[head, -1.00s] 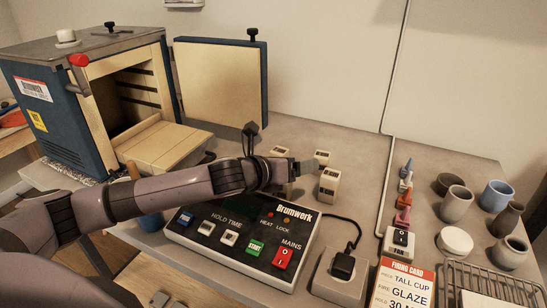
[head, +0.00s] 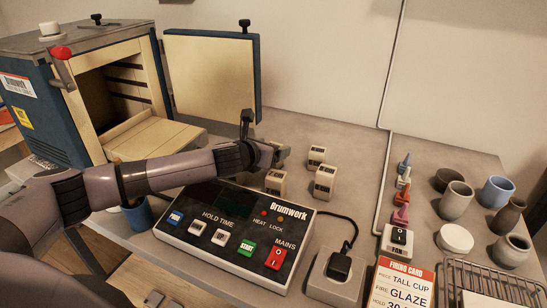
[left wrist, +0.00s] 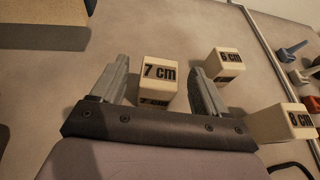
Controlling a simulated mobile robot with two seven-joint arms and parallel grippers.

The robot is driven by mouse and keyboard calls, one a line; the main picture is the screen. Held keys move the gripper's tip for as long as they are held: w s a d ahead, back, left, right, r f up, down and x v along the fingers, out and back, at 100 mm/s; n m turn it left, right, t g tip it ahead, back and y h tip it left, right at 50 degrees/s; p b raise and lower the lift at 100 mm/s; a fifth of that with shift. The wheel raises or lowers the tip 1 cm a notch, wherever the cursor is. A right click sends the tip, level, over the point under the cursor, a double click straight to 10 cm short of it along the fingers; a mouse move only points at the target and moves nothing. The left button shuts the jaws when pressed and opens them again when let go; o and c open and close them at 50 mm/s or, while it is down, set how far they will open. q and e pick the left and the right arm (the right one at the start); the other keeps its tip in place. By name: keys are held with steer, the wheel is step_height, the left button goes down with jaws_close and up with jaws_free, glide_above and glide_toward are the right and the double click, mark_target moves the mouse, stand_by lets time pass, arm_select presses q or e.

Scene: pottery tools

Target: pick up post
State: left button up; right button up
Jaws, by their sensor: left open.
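Three cream posts stand on the table behind the controller. In the head view the left post (head: 275,183) is partly under my left gripper (head: 280,154), the back post (head: 317,155) and the right post (head: 324,183) stand to its right. In the left wrist view, a post marked 7 cm (left wrist: 158,82) lies between the two open fingers of my left gripper (left wrist: 160,68). Whether the fingers are down around it or above it, I cannot tell. A post that seems to read 6 cm (left wrist: 229,64) and one with a partly hidden label (left wrist: 286,121) are on the right. My right gripper is not in view.
The controller (head: 235,232) lies below my arm. The kiln (head: 40,115) stands open at the left, its door (head: 210,78) behind. Small coloured cones (head: 402,195), a switch (head: 398,238), a plug block (head: 335,280) and several cups (head: 457,200) are on the right.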

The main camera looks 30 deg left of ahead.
arm_select(q)
steer(key=shift+x, duration=0.85)
steer(key=shift+r, duration=0.1)
steer(key=c, duration=1.2)
